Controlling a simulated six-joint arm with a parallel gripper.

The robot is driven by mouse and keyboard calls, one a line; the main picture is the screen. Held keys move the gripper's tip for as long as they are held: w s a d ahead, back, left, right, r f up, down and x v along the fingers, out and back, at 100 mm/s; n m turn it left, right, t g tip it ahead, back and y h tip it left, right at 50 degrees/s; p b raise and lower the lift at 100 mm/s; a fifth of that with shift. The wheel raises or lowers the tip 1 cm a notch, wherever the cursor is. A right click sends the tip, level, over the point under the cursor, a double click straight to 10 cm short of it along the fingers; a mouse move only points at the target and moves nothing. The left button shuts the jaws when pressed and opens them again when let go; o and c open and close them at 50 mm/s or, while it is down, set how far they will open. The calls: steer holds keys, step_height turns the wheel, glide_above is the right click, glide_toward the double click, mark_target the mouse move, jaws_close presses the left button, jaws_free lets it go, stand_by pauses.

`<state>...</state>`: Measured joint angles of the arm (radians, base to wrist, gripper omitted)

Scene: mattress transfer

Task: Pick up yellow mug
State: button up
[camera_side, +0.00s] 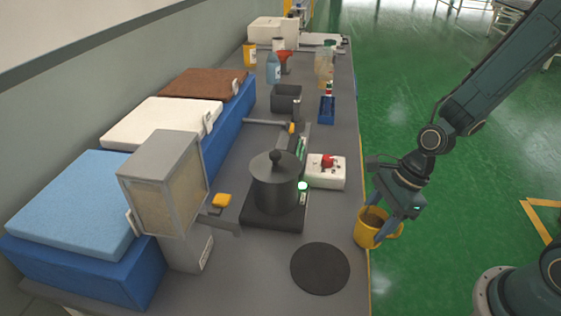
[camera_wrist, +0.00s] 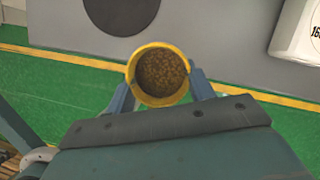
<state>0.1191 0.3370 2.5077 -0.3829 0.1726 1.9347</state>
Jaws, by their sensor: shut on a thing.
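The yellow mug (camera_side: 366,231) is upright at the right edge of the table in the side view. My gripper (camera_side: 383,226) is shut on it, with a finger on each side. In the wrist view the mug (camera_wrist: 135,92) is seen from above between my two fingers (camera_wrist: 160,92), filled with brown granular contents. It appears over the green floor just outside the table edge. Its underside is hidden.
A round black mat (camera_side: 320,268) lies bare near the table's front edge. A dark pot (camera_side: 275,187) stands on a black hotplate (camera_side: 262,214). A white box with a red button (camera_side: 325,172) stands behind, near the right edge. Mattresses (camera_side: 75,200) line the left.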

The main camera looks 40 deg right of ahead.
steer(key=shift+s+d, duration=0.3)
steer(key=shift+d, duration=0.4)
steer(key=shift+s+d, duration=0.3)
steer(key=shift+d, duration=0.45)
steer(key=shift+s+d, duration=0.3)
steer(key=shift+d, duration=0.4)
steer(key=shift+d, duration=0.2)
